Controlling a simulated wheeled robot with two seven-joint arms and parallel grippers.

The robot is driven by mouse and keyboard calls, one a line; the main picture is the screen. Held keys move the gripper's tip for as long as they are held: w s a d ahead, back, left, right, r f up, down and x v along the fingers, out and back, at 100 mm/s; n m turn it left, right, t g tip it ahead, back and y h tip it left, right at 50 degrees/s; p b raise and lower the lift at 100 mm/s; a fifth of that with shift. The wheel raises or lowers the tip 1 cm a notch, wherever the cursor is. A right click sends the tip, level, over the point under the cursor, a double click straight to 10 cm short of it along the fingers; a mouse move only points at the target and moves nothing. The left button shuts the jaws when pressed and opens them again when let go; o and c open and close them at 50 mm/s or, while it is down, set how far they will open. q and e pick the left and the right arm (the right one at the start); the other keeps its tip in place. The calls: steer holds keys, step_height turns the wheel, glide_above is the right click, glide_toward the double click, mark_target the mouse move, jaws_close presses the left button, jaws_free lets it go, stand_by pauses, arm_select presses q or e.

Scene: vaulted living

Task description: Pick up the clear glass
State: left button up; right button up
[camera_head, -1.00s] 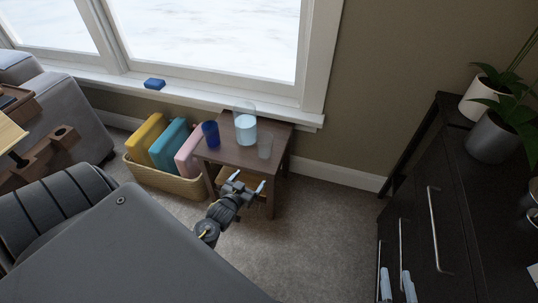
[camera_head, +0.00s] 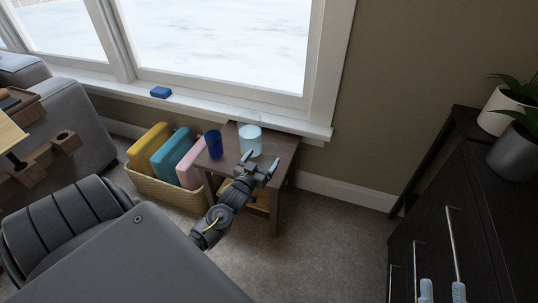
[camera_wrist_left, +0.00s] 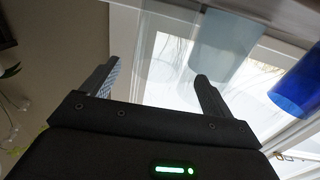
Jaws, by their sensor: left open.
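The clear glass is hard to make out in the head view, where my left gripper covers the front right of the small table (camera_head: 281,150). In the left wrist view a faint see-through shape (camera_wrist_left: 162,68) between the fingers looks like the clear glass. My left gripper (camera_head: 261,160) is open at the table's front edge, and its two fingers (camera_wrist_left: 155,85) stand apart around that shape; no contact shows. Behind it is a larger clear vessel with pale blue contents (camera_head: 250,138). My right gripper (camera_head: 442,291) shows only as two separate pale fingertips at the bottom right.
A dark blue cup (camera_head: 214,144) stands on the table's left side; it also shows in the left wrist view (camera_wrist_left: 298,88). A basket (camera_head: 165,190) with colored folders is left of the table. The window sill is behind. A dark cabinet (camera_head: 480,220) stands right.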

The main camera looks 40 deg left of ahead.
mark_target(272, 146)
arm_select(q)
steer(key=b+x, duration=0.1)
steer(key=x, duration=0.3)
steer(key=shift+w+d+f+b, duration=0.15)
steer(key=shift+w+b, duration=0.15)
steer(key=shift+b, duration=0.05)
steer(key=shift+w, duration=0.3)
arm_select(e)
steer(key=d+r+t, duration=0.1)
steer(key=d+r+t+y, duration=0.1)
steer(key=t, duration=0.1)
steer(key=shift+s+d+r+m, duration=0.1)
steer(key=shift+s+r+m, duration=0.1)
steer(key=shift+r+m, duration=0.1)
arm_select(q)
steer(key=shift+c, duration=0.2)
steer(key=c, duration=1.2)
steer(key=shift+o, duration=0.2)
